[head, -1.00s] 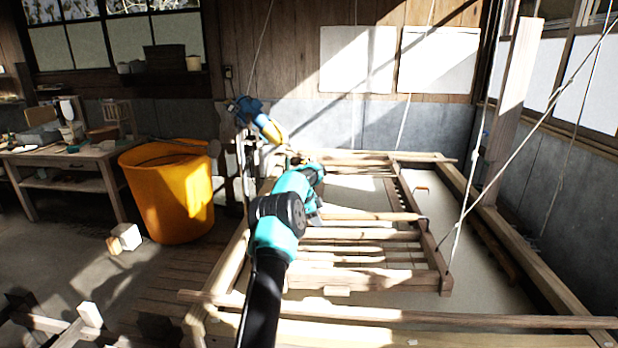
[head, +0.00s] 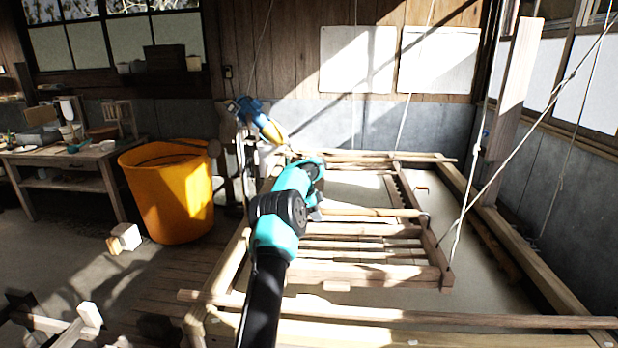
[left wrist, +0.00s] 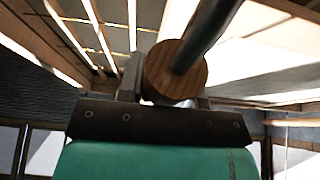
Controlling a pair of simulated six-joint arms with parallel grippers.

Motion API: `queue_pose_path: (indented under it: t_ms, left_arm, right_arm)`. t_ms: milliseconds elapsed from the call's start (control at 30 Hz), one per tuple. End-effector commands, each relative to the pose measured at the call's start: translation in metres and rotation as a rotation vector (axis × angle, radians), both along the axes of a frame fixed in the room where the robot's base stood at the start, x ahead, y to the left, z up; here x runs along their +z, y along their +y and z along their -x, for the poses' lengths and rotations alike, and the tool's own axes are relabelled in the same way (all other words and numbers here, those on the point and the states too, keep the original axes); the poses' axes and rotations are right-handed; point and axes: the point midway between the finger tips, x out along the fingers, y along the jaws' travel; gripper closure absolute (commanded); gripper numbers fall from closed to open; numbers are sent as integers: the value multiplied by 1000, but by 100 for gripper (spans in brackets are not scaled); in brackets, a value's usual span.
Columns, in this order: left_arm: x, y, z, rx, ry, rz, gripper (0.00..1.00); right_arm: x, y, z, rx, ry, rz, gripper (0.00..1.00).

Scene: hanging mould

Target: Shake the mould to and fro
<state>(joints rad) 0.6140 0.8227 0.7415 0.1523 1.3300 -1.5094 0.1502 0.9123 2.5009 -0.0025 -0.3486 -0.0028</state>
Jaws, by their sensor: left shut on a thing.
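The mould (head: 390,273) is a slatted wooden frame hanging on cords over a wide wooden vat (head: 545,280) of pale liquid. A round wooden handle bar (head: 370,212) crosses it. My left gripper (head: 317,211) is at the left end of this bar, and the teal wrist hides part of the mould's left side. In the left wrist view, the fingers of my left gripper (left wrist: 165,98) are shut on the handle, whose round wooden end (left wrist: 176,78) shows with a dark rod in front. My right gripper is not in view.
A long wooden rail (head: 480,319) crosses the vat's near side. Slanting cords (head: 463,225) and a wooden post (head: 512,100) stand at the right. An orange tub (head: 170,195) and a workbench (head: 70,160) are at the left.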

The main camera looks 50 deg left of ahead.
Motion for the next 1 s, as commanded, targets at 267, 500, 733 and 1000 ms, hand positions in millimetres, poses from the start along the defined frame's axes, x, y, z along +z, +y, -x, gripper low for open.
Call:
queue_pose_path:
  t_ms: [267,500,733,1000]
  left_arm:
    - [0,-22,-20,-2,-1,2,100]
    - [0,-30,-27,0,1,1,100]
    - [0,-27,-25,1,0,0,100]
    - [-1,6,6,3,1,0,100]
  right_arm:
    - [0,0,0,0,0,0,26]
    - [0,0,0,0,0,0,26]
    - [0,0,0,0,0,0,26]
    - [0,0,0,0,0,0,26]
